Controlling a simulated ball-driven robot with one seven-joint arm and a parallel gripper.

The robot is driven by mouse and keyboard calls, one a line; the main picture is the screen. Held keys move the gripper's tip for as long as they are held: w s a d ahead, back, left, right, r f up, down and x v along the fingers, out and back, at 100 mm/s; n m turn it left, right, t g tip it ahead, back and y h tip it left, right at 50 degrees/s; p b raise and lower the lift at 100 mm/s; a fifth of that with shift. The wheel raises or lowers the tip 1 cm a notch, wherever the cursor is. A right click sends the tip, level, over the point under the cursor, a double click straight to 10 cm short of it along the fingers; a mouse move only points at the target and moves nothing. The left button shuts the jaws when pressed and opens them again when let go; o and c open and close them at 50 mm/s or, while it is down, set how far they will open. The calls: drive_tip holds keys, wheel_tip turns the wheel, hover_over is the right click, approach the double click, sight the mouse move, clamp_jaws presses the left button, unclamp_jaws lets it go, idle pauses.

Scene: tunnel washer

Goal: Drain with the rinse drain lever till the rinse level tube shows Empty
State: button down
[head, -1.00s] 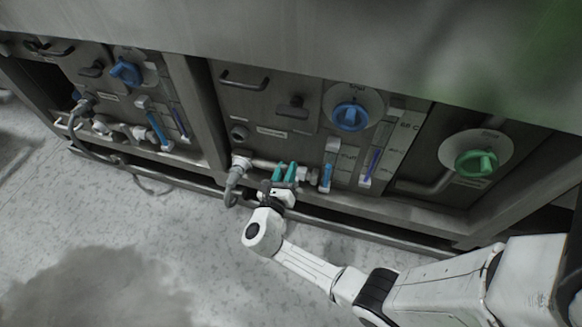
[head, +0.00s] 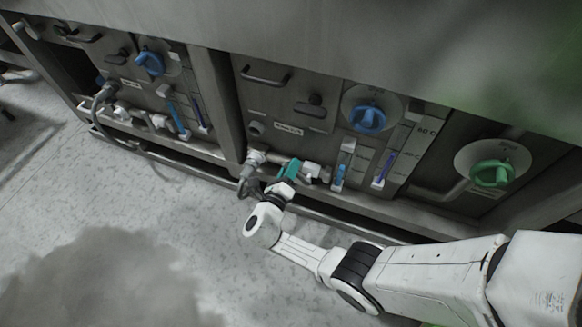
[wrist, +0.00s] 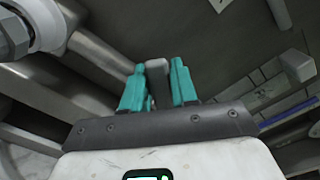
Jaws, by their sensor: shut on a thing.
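My gripper (head: 291,166), with teal fingers, is at the drain pipe low on the middle panel. In the wrist view its fingers (wrist: 158,84) are shut on a grey lever (wrist: 158,73), which stands up between them; I take it as the rinse drain lever. In the head view the fingers hide the lever. Just right of my gripper is a level tube (head: 343,166) with blue liquid in its lower part. Its markings are too small to read, and the panel label (head: 288,128) is not legible.
A blue knob (head: 368,118) and a purple-marked gauge (head: 385,168) are to the right, with a green knob (head: 491,174) farther right. A grey hose (head: 246,181) hangs left of my gripper. A similar panel with a blue knob (head: 150,63) stands farther left. The floor in front is clear.

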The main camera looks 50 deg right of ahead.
idle(0.3)
drive_tip(key=c, duration=1)
unclamp_jaws()
drive_tip(key=shift+o, duration=0.2)
drive_tip(key=p+v, duration=0.1)
drive_tip(key=v, duration=0.9)
drive_tip(key=shift+a+p, duration=0.4)
drive_tip(key=shift+s, duration=0.15)
